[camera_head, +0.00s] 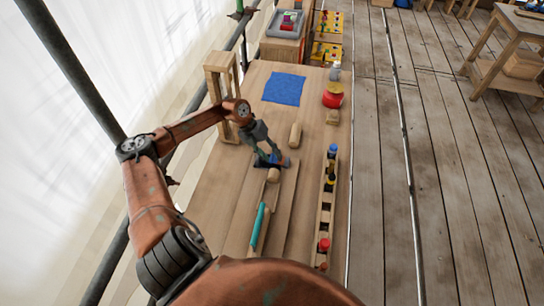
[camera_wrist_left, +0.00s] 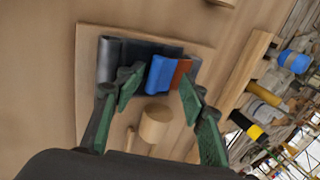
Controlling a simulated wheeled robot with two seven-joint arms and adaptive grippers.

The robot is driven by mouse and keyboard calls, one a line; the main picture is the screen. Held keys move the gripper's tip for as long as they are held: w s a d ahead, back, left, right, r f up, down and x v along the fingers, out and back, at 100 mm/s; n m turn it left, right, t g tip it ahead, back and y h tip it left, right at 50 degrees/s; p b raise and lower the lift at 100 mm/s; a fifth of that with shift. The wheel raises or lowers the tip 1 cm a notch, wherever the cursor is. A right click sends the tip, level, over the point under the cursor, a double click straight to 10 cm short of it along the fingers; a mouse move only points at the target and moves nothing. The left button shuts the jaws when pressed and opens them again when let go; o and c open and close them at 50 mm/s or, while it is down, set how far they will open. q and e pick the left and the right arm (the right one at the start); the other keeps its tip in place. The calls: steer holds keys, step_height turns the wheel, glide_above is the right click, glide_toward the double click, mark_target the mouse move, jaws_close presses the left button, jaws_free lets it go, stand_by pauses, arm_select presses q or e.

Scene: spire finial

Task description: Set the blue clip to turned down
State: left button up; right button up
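The blue clip (camera_wrist_left: 160,74) is a small blue block on a dark holder (camera_wrist_left: 115,60), beside a rust-brown piece (camera_wrist_left: 182,70). In the head view the blue clip (camera_head: 272,158) is small and partly covered by my gripper. My left gripper (camera_wrist_left: 160,92) has dark green fingers spread apart, with the blue clip and rust-brown piece in line with the gap between them. I cannot tell whether either finger touches them. In the head view my left gripper (camera_head: 268,152) is over the dark holder on the bench. My right gripper is not in view.
A pale wooden cylinder (camera_wrist_left: 155,122) stands close to the holder, near the gripper. A wooden rack (camera_head: 328,190) with coloured pieces runs along the right. A teal rod (camera_head: 258,224) lies nearer. A wooden frame (camera_head: 221,80) stands left; a blue cloth (camera_head: 284,88) lies on the far bench.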

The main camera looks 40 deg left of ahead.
arm_select(q)
steer(key=v, duration=0.7)
steer(key=shift+r, duration=0.3)
steer(key=shift+a, duration=0.15)
